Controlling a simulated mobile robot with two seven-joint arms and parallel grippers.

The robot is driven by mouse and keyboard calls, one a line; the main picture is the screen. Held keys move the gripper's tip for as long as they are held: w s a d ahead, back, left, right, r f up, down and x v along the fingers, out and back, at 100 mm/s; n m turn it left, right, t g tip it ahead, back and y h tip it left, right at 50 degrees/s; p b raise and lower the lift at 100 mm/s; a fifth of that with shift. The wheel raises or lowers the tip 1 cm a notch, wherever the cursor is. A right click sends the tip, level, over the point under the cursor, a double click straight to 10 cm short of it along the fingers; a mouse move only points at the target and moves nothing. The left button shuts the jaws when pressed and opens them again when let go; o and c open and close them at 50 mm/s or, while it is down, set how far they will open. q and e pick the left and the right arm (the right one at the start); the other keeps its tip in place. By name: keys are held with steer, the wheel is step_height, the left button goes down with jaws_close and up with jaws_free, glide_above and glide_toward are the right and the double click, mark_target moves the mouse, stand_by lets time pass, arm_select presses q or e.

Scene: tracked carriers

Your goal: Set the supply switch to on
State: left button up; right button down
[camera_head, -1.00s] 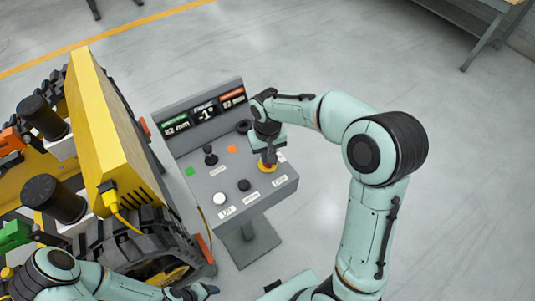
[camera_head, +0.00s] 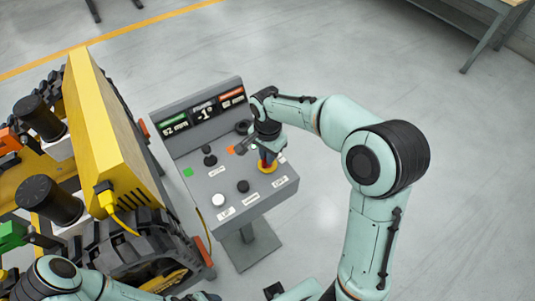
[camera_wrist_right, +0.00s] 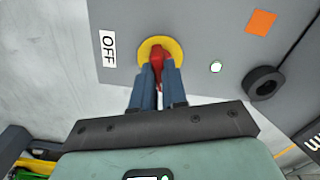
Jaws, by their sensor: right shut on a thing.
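The supply switch is a red handle (camera_wrist_right: 157,58) on a yellow disc (camera_head: 267,169) at the right of the grey control panel (camera_head: 228,178). The disc also shows in the right wrist view (camera_wrist_right: 146,47), with an OFF label (camera_wrist_right: 108,49) beside it. My right gripper (camera_head: 267,157) is over the switch, its blue fingers shut on the red handle between them. The fingers partly hide the handle, so its exact setting is hard to tell. A small pale lamp (camera_wrist_right: 215,67) sits near the disc. My left gripper (camera_head: 205,296) is barely visible at the bottom edge.
The panel carries a black joystick (camera_head: 209,157), a white button (camera_head: 218,199), a black knob (camera_head: 242,186) and a display (camera_head: 204,111). A tracked yellow machine (camera_head: 105,130) stands close on the left.

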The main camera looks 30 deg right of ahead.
arm_select(q)
steer(key=shift+s+f, duration=0.1)
arm_select(e)
steer(key=m, duration=0.3)
steer(key=shift+m, duration=0.5)
steer(key=c, duration=1.2)
jaws_free()
steer(key=shift+o, duration=0.2)
arm_select(q)
steer(key=shift+w+r+p, duration=0.8)
steer(key=shift+w+r, duration=0.1)
steer(key=shift+r, duration=0.2)
arm_select(e)
step_height(320, 180, up, 13)
steer(key=shift+r, duration=0.2)
